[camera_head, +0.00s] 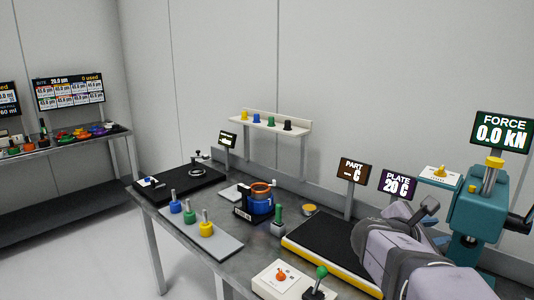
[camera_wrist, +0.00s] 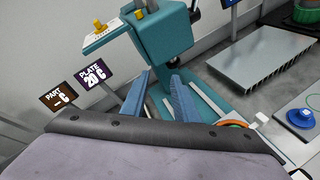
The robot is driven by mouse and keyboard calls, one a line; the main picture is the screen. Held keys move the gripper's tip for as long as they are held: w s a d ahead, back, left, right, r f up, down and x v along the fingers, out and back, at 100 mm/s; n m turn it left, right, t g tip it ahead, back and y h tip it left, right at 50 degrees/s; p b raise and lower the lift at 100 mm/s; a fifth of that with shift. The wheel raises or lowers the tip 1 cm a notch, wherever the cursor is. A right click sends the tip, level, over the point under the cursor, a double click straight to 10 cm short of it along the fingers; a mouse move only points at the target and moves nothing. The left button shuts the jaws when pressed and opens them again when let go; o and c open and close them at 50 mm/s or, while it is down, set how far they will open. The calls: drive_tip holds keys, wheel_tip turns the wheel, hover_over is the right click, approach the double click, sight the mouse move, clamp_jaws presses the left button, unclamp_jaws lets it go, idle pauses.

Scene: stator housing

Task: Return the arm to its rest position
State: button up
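The press also shows at the right edge of the head view (camera_head: 478,215). A blue cylindrical part with an orange ring (camera_head: 261,200) stands by a black block mid-bench, apart from my gripper.
Signs read PART "– C" (camera_head: 354,171), PLATE 20 C (camera_head: 397,183) and FORCE 0.0 KN (camera_head: 503,131). A grey tray (camera_head: 222,246) holds blue, green and yellow handled tools. A control box (camera_head: 280,283) and a green-knobbed lever (camera_head: 320,272) sit at the front edge.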

drive_tip(key=s+a+f+m+g+y+p, duration=0.6)
drive_tip(key=s+a+f+m+y, duration=0.6)
drive_tip(key=s+a+f+m, duration=0.5)
drive_tip(key=shift+s+a+f+m+g+p, duration=0.35)
drive_tip(key=shift+s+a+f, duration=2)
drive_tip(key=shift+a, duration=1.45)
drive_tip(key=shift+w+f, duration=0.25)
drive_tip(key=shift+w, duration=0.05)
